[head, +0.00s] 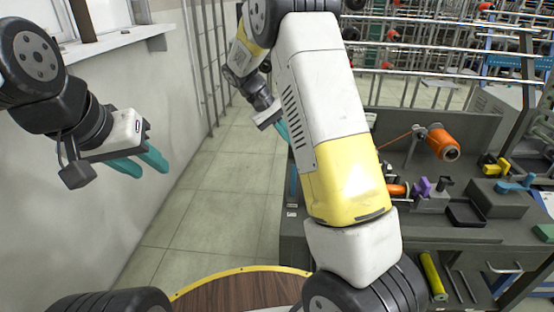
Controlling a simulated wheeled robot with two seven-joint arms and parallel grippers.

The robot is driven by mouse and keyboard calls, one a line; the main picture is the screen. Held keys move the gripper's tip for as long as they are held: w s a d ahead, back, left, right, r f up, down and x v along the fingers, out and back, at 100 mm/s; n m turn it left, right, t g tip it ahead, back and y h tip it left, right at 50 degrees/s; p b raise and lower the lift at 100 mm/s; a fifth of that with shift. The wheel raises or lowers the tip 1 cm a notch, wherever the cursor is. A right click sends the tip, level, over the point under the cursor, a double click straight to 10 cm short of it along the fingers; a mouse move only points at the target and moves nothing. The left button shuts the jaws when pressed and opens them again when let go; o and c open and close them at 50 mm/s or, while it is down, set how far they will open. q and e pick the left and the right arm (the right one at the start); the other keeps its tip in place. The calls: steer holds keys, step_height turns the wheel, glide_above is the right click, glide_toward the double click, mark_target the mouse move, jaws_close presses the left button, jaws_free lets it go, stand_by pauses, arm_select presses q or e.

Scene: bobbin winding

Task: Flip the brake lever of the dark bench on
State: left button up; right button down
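The dark bench (330,225) stands at the right, partly covered by my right arm. On it are a yellow handle-like part (496,166), a blue lever-like part (517,185) on a dark block and a purple part (425,186). I cannot tell which of these is the brake lever. My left gripper (150,171) is at the left by the wall, far from the bench, with its teal fingers apart and empty. My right gripper (283,130) is behind my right arm, near the bench's left edge; its fingers are mostly hidden.
An orange spool (441,142) sits on the bench with a thread leading left. A dark tray (466,213) and a green block (543,232) lie nearby. A yellow cylinder (433,276) is below. Metal racks (430,60) stand behind. The tiled floor (205,190) between wall and bench is clear.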

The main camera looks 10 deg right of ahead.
mark_target(293, 181)
steer(key=w+a+f+n+t+h, duration=0.1)
steer(key=w+a+f+h, duration=0.3)
steer(key=f, duration=0.3)
steer(key=w+a+f+n+t+h, duration=0.1)
steer(key=w+a+f+h, duration=0.3)
steer(key=f, duration=0.4)
steer(key=shift+w+a+f+h, duration=0.3)
steer(key=shift+w+h, duration=0.25)
steer(key=shift+h, duration=0.55)
steer(key=shift+d, duration=0.2)
steer(key=s+d, duration=0.3)
steer(key=d, duration=0.5)
steer(key=shift+d, duration=0.35)
